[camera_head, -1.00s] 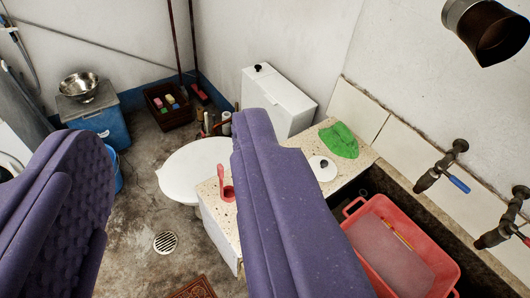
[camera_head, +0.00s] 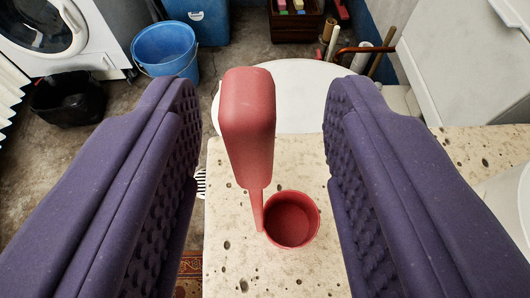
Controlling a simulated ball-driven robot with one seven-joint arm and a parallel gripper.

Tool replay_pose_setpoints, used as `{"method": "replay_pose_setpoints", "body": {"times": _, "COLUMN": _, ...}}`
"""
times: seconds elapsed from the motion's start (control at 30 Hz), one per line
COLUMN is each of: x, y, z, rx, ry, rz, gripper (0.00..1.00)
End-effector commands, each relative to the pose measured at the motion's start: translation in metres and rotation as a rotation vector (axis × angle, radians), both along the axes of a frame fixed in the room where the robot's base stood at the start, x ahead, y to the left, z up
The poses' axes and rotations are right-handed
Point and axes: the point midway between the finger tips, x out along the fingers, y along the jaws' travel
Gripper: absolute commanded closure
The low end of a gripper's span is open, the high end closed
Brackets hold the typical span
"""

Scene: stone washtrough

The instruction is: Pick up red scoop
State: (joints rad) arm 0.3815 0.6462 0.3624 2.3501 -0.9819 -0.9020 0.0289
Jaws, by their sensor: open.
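The red scoop (camera_head: 249,130) stands on the speckled stone counter (camera_head: 235,255). Its round cup (camera_head: 292,220) rests on the stone, and its thick handle rises toward the camera. My gripper (camera_head: 262,110) is open, with one purple, studded finger on each side of the scoop. The handle lies between the fingers, nearer the left one, with a visible gap on both sides. Neither finger appears to touch it.
A white round lid (camera_head: 300,88) lies just beyond the counter, with a white cistern (camera_head: 468,60) at right. A blue bucket (camera_head: 165,50), a black basin (camera_head: 66,97) and a washing machine (camera_head: 62,35) stand on the floor at left. A white rounded object (camera_head: 510,195) sits at the right edge.

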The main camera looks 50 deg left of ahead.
Motion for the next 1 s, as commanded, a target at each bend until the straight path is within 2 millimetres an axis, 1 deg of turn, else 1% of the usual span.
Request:
{"method": "replay_pose_setpoints", "body": {"times": 0.03, "x": 0.004, "y": 0.009, "z": -0.007, "rx": 0.000, "ry": -0.002, "rz": 0.005, "gripper": 0.55}}
{"method": "replay_pose_setpoints", "body": {"times": 0.07, "x": 0.007, "y": 0.013, "z": -0.008, "rx": 0.000, "ry": -0.003, "rz": 0.004, "gripper": 0.55}}
{"method": "replay_pose_setpoints", "body": {"times": 0.2, "x": 0.017, "y": 0.023, "z": -0.013, "rx": -0.001, "ry": -0.001, "rz": 0.000, "gripper": 0.55}}
{"method": "replay_pose_setpoints", "body": {"times": 0.43, "x": 0.019, "y": 0.025, "z": -0.012, "rx": -0.002, "ry": -0.001, "rz": -0.001, "gripper": 0.55}}
{"method": "replay_pose_setpoints", "body": {"times": 0.47, "x": 0.019, "y": 0.025, "z": -0.012, "rx": -0.002, "ry": -0.001, "rz": -0.001, "gripper": 0.58}}
{"method": "replay_pose_setpoints", "body": {"times": 0.5, "x": 0.019, "y": 0.025, "z": -0.012, "rx": -0.002, "ry": -0.001, "rz": -0.001, "gripper": 0.67}}
{"method": "replay_pose_setpoints", "body": {"times": 0.57, "x": 0.019, "y": 0.025, "z": -0.012, "rx": -0.002, "ry": -0.001, "rz": -0.001, "gripper": 0.81}}
{"method": "replay_pose_setpoints", "body": {"times": 0.6, "x": 0.019, "y": 0.025, "z": -0.012, "rx": -0.002, "ry": -0.001, "rz": -0.001, "gripper": 0.90}}
{"method": "replay_pose_setpoints", "body": {"times": 0.63, "x": 0.019, "y": 0.025, "z": -0.012, "rx": -0.002, "ry": -0.001, "rz": -0.001, "gripper": 0.97}}
{"method": "replay_pose_setpoints", "body": {"times": 0.67, "x": 0.019, "y": 0.025, "z": -0.012, "rx": -0.002, "ry": -0.001, "rz": -0.001, "gripper": 1.00}}
{"method": "replay_pose_setpoints", "body": {"times": 1.0, "x": 0.019, "y": 0.025, "z": -0.011, "rx": -0.002, "ry": -0.002, "rz": -0.001, "gripper": 1.00}}
